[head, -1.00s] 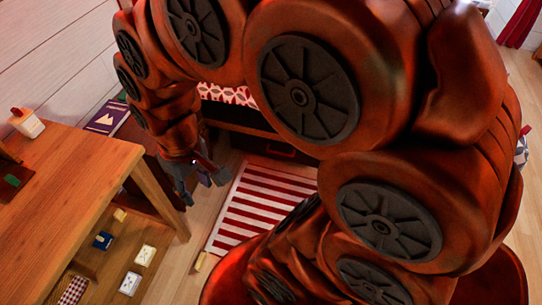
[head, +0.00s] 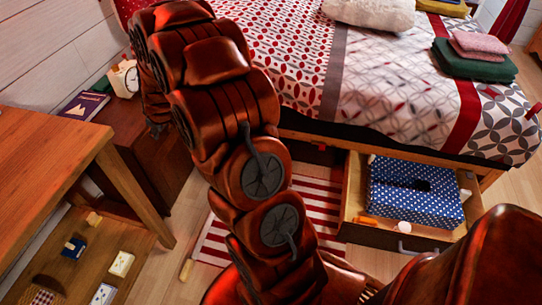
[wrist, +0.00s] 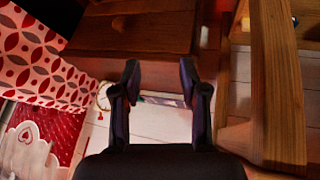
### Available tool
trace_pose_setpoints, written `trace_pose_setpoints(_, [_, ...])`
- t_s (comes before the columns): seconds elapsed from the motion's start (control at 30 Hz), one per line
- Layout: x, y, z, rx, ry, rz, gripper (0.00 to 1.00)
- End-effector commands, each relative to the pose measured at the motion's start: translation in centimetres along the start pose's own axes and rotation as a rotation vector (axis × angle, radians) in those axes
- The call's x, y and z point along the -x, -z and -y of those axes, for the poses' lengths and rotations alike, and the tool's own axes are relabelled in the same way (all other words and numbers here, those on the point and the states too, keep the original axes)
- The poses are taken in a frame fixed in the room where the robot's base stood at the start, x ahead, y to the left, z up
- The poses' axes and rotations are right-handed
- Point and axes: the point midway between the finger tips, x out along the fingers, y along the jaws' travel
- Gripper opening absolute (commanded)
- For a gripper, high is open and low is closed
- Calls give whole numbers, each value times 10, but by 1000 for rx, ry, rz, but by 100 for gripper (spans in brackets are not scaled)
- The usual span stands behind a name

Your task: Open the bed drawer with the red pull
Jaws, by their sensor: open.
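The bed (head: 410,95) has a red, white and grey patterned cover. One bed drawer (head: 440,236), at the right, is pulled out, with a pale grey handle on its front. A second, dark bed drawer front (head: 318,153) is shut to its left, partly hidden by my arm; no red pull can be made out on it now. My gripper (wrist: 160,75) is open and empty in the wrist view, in front of dark brown furniture (wrist: 135,32). In the head view its fingers are mostly hidden behind my arm, close to the brown nightstand (head: 150,165).
The open drawer holds a blue dotted item (head: 412,190). A wooden table (head: 45,165) stands at the left, with small items on its lower shelf. A striped rug (head: 318,205) lies before the bed. Folded cloths (head: 475,60) lie on the bed.

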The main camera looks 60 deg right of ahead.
Motion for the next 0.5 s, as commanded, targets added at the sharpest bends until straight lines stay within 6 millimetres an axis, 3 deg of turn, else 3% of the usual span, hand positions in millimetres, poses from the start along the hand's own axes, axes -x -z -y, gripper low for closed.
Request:
trace_pose_setpoints(0.03, [-32, -11, -12, 4, -31, -12, 43])
trace_pose_setpoints(0.1, [-63, -18, -30, 17, -75, -29, 43])
trace_pose_setpoints(0.27, [-127, -44, -74, 49, -190, -58, 43])
trace_pose_setpoints(0.5, [-216, -102, -141, 107, -381, -60, 43])
